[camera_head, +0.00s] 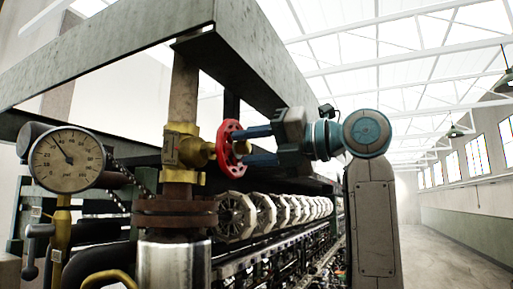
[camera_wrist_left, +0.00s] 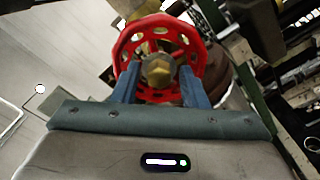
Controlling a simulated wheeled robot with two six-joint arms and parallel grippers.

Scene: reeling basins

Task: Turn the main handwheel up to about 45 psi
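The red handwheel (camera_head: 229,149) sits on a brass valve (camera_head: 187,148) on the vertical pipe in the head view. The wheel (camera_wrist_left: 126,45) faces me in the left wrist view, with a brass hub nut (camera_wrist_left: 158,72) at its centre. My left gripper (camera_head: 241,147) is at the wheel, its two blue fingers apart. In the wrist view they stand either side of the hub with gaps to it, tips at the wheel; whether they touch it is unclear. The round gauge (camera_head: 68,160) has its needle pointing up and left; its figures are too small to read surely. My right gripper is out of view.
A rusty flange (camera_head: 175,212) and steel pipe stand below the valve. A grey overhead beam (camera_head: 110,60) runs above. A row of pale reels (camera_head: 238,216) extends behind the wheel. The aisle at the right (camera_head: 440,245) is clear.

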